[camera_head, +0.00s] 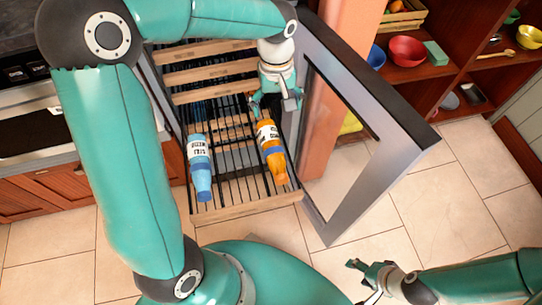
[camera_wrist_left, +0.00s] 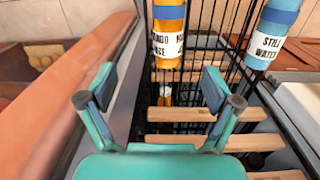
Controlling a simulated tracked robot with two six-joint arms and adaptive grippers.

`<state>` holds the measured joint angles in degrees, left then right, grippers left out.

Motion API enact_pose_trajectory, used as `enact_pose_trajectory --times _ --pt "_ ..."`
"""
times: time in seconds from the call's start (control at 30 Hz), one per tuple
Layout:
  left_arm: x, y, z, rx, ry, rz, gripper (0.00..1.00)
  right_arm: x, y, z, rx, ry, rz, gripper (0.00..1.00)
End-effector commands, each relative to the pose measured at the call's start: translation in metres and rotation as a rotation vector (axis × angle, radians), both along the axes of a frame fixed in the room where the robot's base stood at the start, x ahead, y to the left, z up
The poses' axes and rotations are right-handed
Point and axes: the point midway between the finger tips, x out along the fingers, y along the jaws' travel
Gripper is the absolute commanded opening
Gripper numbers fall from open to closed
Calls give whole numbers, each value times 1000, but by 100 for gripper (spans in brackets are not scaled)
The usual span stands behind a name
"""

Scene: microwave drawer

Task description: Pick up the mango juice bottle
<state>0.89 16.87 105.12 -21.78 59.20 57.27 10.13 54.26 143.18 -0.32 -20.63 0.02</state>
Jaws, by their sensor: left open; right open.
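The mango juice bottle (camera_head: 273,152) is orange with a white label and lies on the pulled-out wire rack with a wooden front. My left gripper (camera_head: 277,100) is at the upper end of the bottle in the head view. It is open and empty; its two fingers (camera_wrist_left: 160,88) are spread in the wrist view. My right gripper (camera_head: 367,278) is open and empty, low over the floor, away from the rack.
A blue still water bottle (camera_head: 199,166) lies on the same rack, left of the mango juice. The open cabinet door (camera_head: 370,145) stands close on the right. More wooden-fronted racks (camera_head: 212,70) lie behind. Shelves with bowls (camera_head: 407,51) are at the upper right.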

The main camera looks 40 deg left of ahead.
Motion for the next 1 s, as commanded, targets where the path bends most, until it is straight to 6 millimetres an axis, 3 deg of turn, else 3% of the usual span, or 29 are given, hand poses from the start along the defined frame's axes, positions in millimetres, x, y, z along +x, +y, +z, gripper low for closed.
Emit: enact_pose_trajectory --times 0.03,0.17,0.63,1.0 --pt "-1 5 0 12 -1 25 90 0 0 -9 0 -1 0 60" --pt "-4 10 -2 27 7 52 90 0 0 -14 0 -1 0 60" --pt "-5 10 -94 26 11 50 90 0 0 -40 0 -1 0 60" --pt "-6 9 -119 25 9 49 90 0 0 -48 0 0 0 60"
